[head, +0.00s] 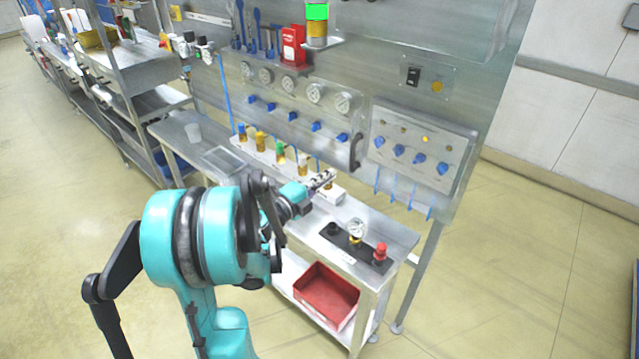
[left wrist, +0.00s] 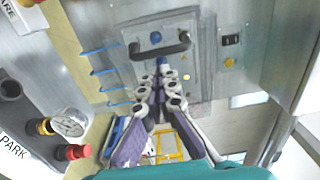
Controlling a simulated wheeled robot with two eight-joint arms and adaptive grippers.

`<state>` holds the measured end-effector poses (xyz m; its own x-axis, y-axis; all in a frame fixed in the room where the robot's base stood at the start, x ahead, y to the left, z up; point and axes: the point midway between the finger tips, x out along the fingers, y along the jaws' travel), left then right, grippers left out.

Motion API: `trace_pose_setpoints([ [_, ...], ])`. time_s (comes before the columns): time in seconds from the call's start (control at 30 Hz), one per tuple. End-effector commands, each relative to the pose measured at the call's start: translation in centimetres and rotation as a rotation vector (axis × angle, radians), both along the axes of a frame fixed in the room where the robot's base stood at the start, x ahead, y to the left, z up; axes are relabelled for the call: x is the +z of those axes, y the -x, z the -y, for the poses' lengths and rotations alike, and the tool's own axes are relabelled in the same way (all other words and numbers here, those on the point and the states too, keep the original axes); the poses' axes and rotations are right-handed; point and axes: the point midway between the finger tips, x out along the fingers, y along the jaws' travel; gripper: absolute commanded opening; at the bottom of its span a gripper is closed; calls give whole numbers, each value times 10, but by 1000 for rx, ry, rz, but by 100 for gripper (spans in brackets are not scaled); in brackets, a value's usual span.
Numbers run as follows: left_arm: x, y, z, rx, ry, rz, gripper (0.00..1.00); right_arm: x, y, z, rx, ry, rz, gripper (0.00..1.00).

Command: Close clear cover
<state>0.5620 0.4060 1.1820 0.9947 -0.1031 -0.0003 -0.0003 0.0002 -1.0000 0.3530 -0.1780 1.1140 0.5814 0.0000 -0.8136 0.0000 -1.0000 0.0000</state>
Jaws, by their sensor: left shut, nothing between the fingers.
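The clear cover shows as a see-through sheet with a black bar handle (head: 356,151) by the left edge of the grey wall panel (head: 433,160) with several blue knobs. In the left wrist view the handle (left wrist: 160,50) crosses in front of the panel, near my fingertips. The sheet's edges are faint, and I cannot tell how far it stands from the panel. My left gripper (head: 325,179) is shut and empty, above the bench and lower left of the handle. In the left wrist view its fingertips (left wrist: 164,74) are together. My right gripper is not in view.
The bench (head: 315,237) holds several colour-topped bottles, a gauge (head: 356,231) and a red knob (head: 380,251). A red bin (head: 327,296) sits on its lower shelf. Shelving (head: 150,105) stands to the left. The floor to the right is clear.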

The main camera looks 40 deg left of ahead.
Motion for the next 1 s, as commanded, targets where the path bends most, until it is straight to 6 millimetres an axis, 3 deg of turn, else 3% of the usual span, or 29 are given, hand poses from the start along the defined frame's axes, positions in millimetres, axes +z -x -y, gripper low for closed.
trace_pose_setpoints([
  [0.1, -1, -27, 4, -5, 0, 0, 0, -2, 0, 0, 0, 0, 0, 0],
  [0.33, -1, -61, 7, -2, 0, 0, 0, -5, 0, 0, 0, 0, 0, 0],
  [0.5, 0, -72, 8, 0, 0, 0, 0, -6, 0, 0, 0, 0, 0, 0],
  [0.87, 0, -74, 8, -1, 0, 0, 0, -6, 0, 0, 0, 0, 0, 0],
  [1.0, -1, -89, -2, -43, 0, 0, 0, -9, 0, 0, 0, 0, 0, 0],
])
